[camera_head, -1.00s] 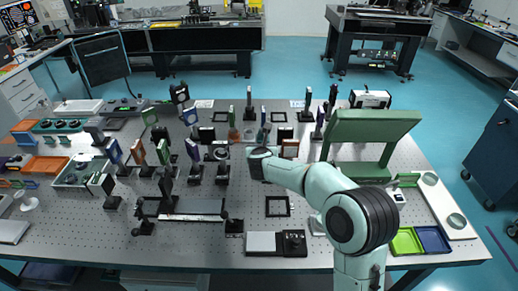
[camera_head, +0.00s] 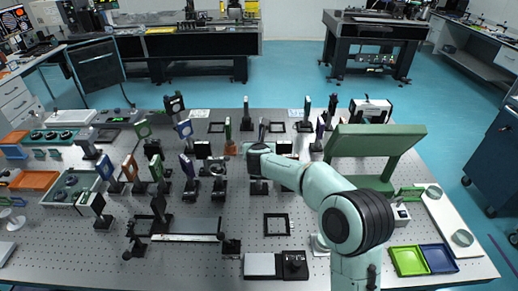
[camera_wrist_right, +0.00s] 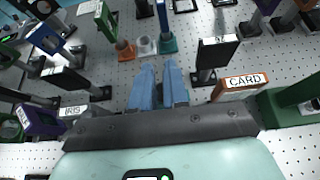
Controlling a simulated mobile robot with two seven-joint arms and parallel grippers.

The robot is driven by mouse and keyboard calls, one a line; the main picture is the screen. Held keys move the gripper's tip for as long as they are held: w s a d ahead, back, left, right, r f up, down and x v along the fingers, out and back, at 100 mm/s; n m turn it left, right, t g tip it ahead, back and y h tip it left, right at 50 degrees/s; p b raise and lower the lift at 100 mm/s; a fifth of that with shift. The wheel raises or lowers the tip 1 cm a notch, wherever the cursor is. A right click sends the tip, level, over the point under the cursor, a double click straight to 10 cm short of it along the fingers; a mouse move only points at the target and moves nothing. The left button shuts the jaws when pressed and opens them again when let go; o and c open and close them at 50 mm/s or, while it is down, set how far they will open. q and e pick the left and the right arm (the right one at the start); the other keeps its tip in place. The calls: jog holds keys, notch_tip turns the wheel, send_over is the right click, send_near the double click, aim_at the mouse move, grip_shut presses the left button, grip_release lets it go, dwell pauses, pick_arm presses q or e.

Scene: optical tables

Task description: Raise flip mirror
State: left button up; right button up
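My right arm reaches from the lower right over the optical table (camera_head: 60,245) in the head view. Its gripper (camera_wrist_right: 160,65) shows in the wrist view as two blue fingers with a narrow gap and nothing visible between them. I cannot tell which mount is the flip mirror. A dark upright plate on a post (camera_wrist_right: 214,58), with a small unreadable label, stands right of the fingers. Orange, clear and teal small pieces (camera_wrist_right: 145,46) stand beyond the fingertips. My left gripper is not in view.
A card marked CARD (camera_wrist_right: 243,84) is close right of the fingers; a mount marked IRIS (camera_wrist_right: 73,112) is at left. A green stand (camera_head: 377,142) is right of the arm. Several post-mounted optics crowd the left. A flat dark frame (camera_head: 278,224) lies in front.

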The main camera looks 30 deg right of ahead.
jog(key=o, duration=0.6)
jog(key=shift+f, duration=0.2)
jog(key=shift+c, duration=0.2)
jog(key=shift+s, duration=0.1)
jog(key=shift+s+a, duration=0.1)
jog(key=shift+s+a+r, duration=0.15)
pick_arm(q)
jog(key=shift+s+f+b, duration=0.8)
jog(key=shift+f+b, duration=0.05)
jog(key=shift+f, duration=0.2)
pick_arm(e)
jog(key=v, duration=1.3)
